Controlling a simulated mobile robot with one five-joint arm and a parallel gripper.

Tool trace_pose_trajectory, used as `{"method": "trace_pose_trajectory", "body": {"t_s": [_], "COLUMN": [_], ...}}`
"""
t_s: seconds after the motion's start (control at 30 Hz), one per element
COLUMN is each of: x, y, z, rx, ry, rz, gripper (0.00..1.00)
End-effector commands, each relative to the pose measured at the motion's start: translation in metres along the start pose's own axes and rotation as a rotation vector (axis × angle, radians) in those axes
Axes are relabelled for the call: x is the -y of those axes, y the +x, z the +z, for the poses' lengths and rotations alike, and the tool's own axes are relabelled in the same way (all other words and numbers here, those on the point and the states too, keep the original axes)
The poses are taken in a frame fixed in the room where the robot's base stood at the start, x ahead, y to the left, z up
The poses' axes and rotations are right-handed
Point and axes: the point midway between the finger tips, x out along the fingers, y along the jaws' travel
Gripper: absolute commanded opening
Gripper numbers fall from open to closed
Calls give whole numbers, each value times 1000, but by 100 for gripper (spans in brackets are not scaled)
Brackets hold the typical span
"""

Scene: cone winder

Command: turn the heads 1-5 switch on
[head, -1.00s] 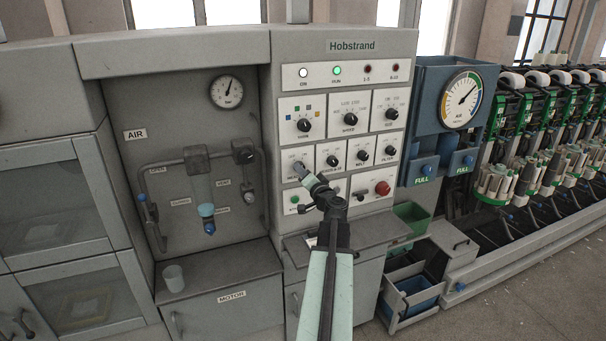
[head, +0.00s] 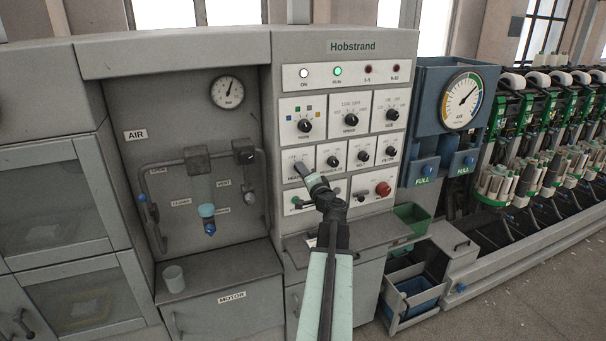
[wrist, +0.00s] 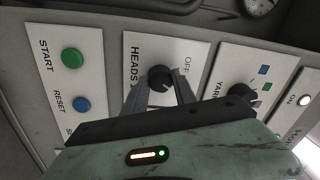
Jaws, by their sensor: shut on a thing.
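The heads switch (wrist: 160,77) is a round black knob on a white plate lettered HEADS, with OFF printed beside it in the wrist view. My gripper (wrist: 161,84) has one finger on each side of this knob and is shut on it. In the head view my gripper (head: 302,170) reaches the left plate of the third row on the grey panel and covers the knob there. The knob's pointer direction is not clear. The 1-5 lamp (head: 368,69) on the top strip is dark red and looks unlit.
The yarn knob (wrist: 239,92) is close beside my gripper in the wrist view. The green START button (wrist: 72,58) and blue RESET button (wrist: 82,104) sit on the other side. A red button (head: 383,188) and a ledge (head: 370,232) lie below.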

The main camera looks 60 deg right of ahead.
Motion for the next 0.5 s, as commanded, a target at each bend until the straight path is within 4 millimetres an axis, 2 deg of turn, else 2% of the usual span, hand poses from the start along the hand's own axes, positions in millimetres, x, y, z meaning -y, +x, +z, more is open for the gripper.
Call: {"method": "trace_pose_trajectory", "body": {"t_s": [0.1,0.13,0.2,0.5], "x": [-1,-1,-1,0], "y": [-1,-1,-1,-1], "z": [0,0,0,0], "rx": [-1,-1,-1,-1], "ry": [-1,-1,-2,-1], "rz": [1,2,1,1], "gripper": [0,38,54,54]}}
